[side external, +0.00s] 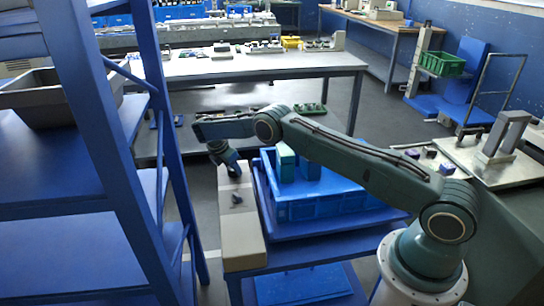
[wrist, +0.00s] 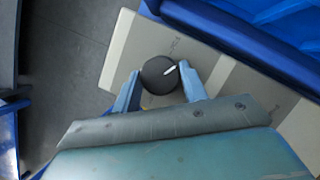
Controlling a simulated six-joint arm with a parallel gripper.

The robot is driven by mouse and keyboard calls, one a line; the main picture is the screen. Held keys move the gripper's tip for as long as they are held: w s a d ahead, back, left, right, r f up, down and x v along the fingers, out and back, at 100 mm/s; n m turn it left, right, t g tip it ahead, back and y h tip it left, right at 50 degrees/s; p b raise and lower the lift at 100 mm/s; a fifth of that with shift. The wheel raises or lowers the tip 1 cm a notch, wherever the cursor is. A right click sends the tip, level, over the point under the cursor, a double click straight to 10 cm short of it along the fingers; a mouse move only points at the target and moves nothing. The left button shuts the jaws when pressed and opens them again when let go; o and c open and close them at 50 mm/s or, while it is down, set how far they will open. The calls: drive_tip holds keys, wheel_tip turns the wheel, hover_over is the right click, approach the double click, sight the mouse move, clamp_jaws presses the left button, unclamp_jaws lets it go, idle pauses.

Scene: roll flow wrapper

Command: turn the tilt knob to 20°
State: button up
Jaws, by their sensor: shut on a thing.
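The tilt knob (wrist: 159,76) is a round black dial with a white pointer mark in the wrist view. The mark lies at the knob's upper right. The knob sits on a grey-beige panel (wrist: 124,52) with faint lettering near it. My gripper (wrist: 160,86) has its two blue fingers on either side of the knob, shut on it. In the side view my gripper (side external: 233,170) points down at the far end of the long beige panel box (side external: 240,240), and its fingers hide the knob there. A dark knob-like part (side external: 237,198) stands nearer on the same box.
A blue crate (side external: 325,208) with teal blocks (side external: 286,164) stands right of the panel, under my arm. A blue shelf rack (side external: 95,130) stands at the left. A long table (side external: 250,66) is behind. Grey floor (wrist: 62,55) lies left of the panel.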

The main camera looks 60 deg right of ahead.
drive_tip(key=o, duration=1)
drive_tip(key=shift+c, duration=0.2)
drive_tip(key=shift+r, duration=0.15)
drive_tip(key=v, duration=0.7)
drive_tip(key=shift+a+r, duration=0.1)
drive_tip(key=shift+a, duration=0.05)
